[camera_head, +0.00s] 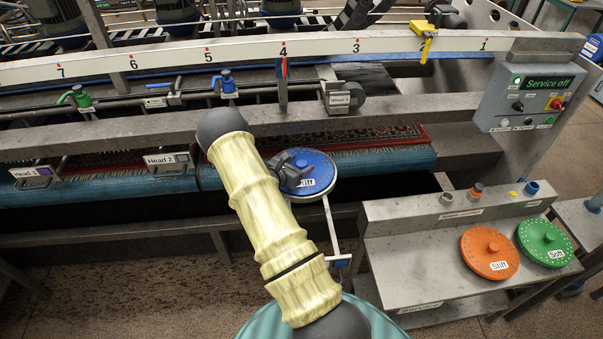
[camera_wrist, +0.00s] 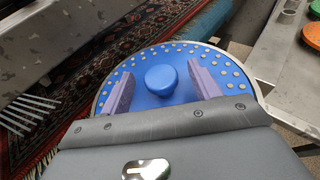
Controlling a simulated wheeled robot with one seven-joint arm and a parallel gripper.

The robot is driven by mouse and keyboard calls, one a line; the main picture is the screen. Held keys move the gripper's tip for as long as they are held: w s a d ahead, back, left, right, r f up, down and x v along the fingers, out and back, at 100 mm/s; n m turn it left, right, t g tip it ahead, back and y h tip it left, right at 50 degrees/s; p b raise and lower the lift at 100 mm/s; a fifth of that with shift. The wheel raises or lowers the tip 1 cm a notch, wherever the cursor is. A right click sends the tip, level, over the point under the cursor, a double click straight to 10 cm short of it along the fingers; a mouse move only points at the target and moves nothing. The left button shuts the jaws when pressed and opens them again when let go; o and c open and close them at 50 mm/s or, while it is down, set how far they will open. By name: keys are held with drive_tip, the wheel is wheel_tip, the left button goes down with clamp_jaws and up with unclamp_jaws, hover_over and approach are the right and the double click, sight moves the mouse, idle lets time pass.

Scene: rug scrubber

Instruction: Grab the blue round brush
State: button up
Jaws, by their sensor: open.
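The blue round brush (camera_head: 317,172) lies flat in a thin metal ring holder at the front of the machine, partly hidden by my arm and gripper in the head view. In the wrist view the blue brush (camera_wrist: 185,62) shows a ring of pale dots and a round blue knob (camera_wrist: 161,80) at its middle. My gripper (camera_wrist: 162,88) is open, with one purple-grey finger on each side of the knob. A gap shows between the knob and each finger. My gripper also shows over the brush in the head view (camera_head: 299,166).
A metal side bench (camera_head: 410,283) at right holds an orange brush (camera_head: 490,253) marked Stiff and a green brush (camera_head: 544,242) marked Soft. A patterned rug (camera_head: 365,138) lies in the machine behind the blue brush. A control box (camera_head: 530,90) reads "Service off".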

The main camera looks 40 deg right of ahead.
clamp_jaws()
drive_tip(key=shift+d+r, duration=0.1)
drive_tip(key=shift+r, duration=0.05)
idle(0.4)
drive_tip(key=shift+w+r, duration=0.15)
drive_tip(key=shift+r, duration=0.35)
wheel_tip(320, 180, up, 17)
drive_tip(key=b, duration=0.4)
